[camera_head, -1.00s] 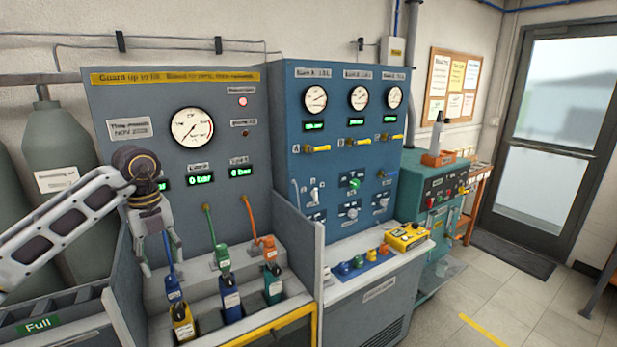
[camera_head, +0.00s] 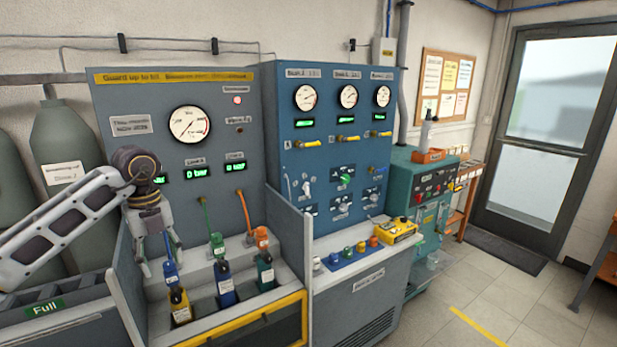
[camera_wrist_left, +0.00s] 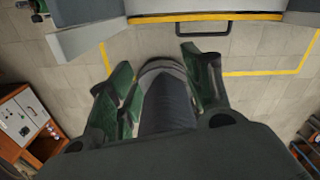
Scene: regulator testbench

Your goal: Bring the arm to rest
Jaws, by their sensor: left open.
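My left gripper (camera_head: 160,255) is open and empty in the head view. It hangs with its fingers down, in front of the left bench's grey panel, at the left end of the row of valves and hoses. The left arm comes in from the left edge. My right gripper is not in view.
The grey bench (camera_head: 240,150) holds a row of cylinders (camera_head: 225,285) in slots below the gripper. A blue bench (camera_head: 330,210) with gauges stands to the right, then a teal cabinet (camera_head: 404,185). Large grey tanks (camera_head: 62,160) stand behind the arm. Floor (camera_head: 510,295) is clear at right.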

